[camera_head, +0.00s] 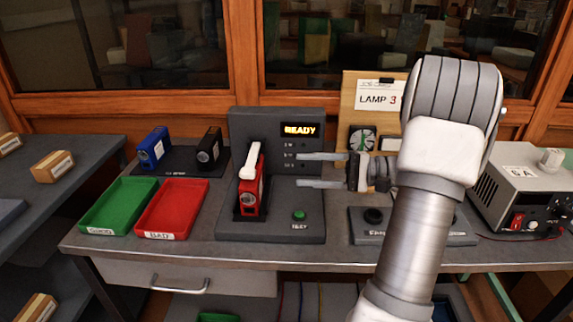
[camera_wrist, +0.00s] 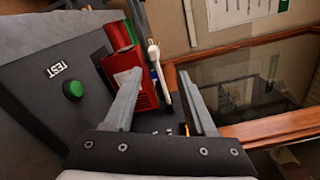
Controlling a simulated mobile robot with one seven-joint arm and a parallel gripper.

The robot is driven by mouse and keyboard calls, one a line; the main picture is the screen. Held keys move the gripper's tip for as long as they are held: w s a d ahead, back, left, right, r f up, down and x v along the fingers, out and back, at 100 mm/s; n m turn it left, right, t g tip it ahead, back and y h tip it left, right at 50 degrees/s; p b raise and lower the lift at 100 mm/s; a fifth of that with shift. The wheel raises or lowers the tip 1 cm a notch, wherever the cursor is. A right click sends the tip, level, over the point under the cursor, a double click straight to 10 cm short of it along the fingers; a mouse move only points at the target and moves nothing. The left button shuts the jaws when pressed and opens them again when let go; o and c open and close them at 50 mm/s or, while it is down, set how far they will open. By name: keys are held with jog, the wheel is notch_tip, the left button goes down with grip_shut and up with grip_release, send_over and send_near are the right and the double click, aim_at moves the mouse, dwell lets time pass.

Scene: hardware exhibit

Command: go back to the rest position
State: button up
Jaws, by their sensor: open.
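My gripper (camera_head: 298,170) reaches in from the right in the head view, its two fingers pointing left, apart and with nothing between them. It is just right of a red device (camera_head: 250,197) that stands in the dark test station (camera_head: 290,215), under a raised white lever (camera_head: 254,161). In the wrist view the open fingers (camera_wrist: 159,74) show near the red device (camera_wrist: 142,92) and the white lever (camera_wrist: 158,75). I cannot tell the exact gap between fingers and device.
A green tray (camera_head: 105,230) and a red tray (camera_head: 140,233) lie left of the station. A blue device (camera_head: 153,147) and a black device (camera_head: 208,150) stand behind them. A green button (camera_head: 299,215) is at the station's front right. A grey power supply (camera_head: 520,180) stands right.

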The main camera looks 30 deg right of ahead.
jog(key=shift+s+d, duration=0.25)
jog(key=shift+d, duration=0.15)
